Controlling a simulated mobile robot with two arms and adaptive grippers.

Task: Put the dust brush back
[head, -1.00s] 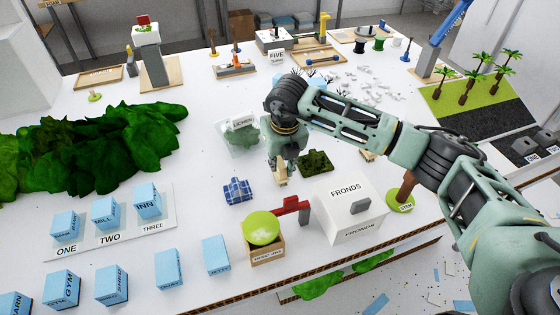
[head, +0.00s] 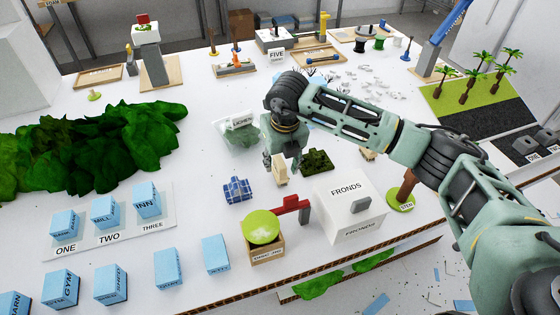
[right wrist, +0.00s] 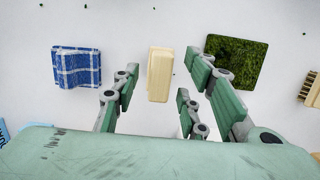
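A pale wooden block-like piece (head: 280,171) stands on the white table below my right gripper (head: 281,160). In the right wrist view this piece (right wrist: 160,74) lies between and just beyond the spread fingers of my right gripper (right wrist: 156,100), with clear gaps on both sides. The gripper is open and empty. I cannot tell whether this piece is the dust brush, since no bristles show on it. A wooden brush with dark bristles (right wrist: 309,92) is cut off at the right edge of the right wrist view. My left gripper is out of view.
A folded blue checked cloth (head: 238,190) lies to the left, and a dark green mossy pad (head: 316,160) to the right. The clear lichen bag (head: 238,133) is close behind on the left. The white FRONDS box (head: 347,205) and a red-handled item (head: 289,205) stand in front.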

